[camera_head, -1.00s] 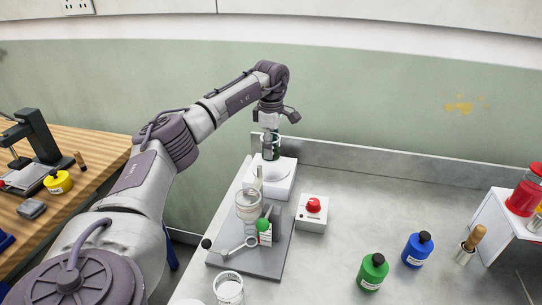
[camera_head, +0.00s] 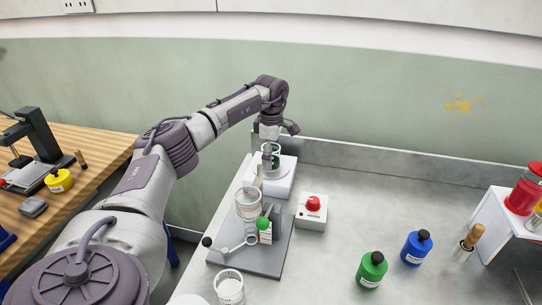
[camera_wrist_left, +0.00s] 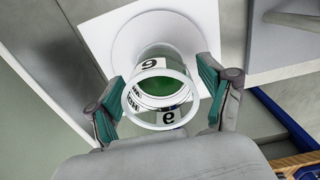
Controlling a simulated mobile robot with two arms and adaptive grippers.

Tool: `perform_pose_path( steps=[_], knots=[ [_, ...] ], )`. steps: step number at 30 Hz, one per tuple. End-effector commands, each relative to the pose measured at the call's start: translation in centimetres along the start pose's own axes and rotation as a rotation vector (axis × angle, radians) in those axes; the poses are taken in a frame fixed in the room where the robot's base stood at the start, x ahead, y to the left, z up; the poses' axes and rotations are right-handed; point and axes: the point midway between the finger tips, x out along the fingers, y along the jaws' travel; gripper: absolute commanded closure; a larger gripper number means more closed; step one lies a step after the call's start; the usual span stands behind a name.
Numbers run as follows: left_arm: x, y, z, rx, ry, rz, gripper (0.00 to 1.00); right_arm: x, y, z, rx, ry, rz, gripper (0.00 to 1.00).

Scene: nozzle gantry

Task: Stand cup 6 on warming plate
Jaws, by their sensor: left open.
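Cup 6 is a clear cup with green contents and a white label reading 6. In the left wrist view cup 6 (camera_wrist_left: 160,88) is upright over the pale round disc of the white warming plate (camera_wrist_left: 97,40) and appears to stand on it. My left gripper (camera_wrist_left: 163,104) is open, with a teal-padded finger on each side of the cup, apart from its wall. In the head view the warming plate (camera_head: 286,185) is at the back left of the bench, and my left gripper (camera_head: 269,152) is low over it, partly hiding the cup (camera_head: 275,161). My right gripper is not in view.
In front of the plate is a grey stand (camera_head: 232,262) with a glass vessel (camera_head: 248,203) and a green ball. A red-button box (camera_head: 312,212) sits right of it. An empty-looking glass (camera_head: 229,290) is nearer. Green (camera_head: 371,271) and blue (camera_head: 416,249) bottles stand right; the middle bench is clear.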

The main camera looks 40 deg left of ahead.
Motion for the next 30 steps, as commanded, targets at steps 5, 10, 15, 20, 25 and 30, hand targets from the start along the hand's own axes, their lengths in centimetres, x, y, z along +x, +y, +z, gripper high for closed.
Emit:
perform_pose_path(
  steps=[5,10,15,20,25,30],
  knots=[
    [-0.4,0.0,0.0,0.0,-0.001,0.002,0.19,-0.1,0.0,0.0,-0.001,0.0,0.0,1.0],
    [-2.7,0.1,0.1,0.0,-0.003,0.005,0.19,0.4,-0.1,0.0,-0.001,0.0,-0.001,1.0],
    [-6.5,0.1,0.1,0.0,-0.003,0.005,0.19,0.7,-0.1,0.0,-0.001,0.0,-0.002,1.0],
    [-9.7,0.1,0.1,0.0,-0.003,0.003,0.19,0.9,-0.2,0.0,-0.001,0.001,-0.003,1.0],
    [-11.8,0.1,0.0,-0.001,-0.001,0.002,0.19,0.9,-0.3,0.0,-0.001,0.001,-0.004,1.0],
    [-12.3,0.0,0.0,0.0,0.0,0.0,0.19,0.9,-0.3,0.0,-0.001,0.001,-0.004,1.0]
  ],
)
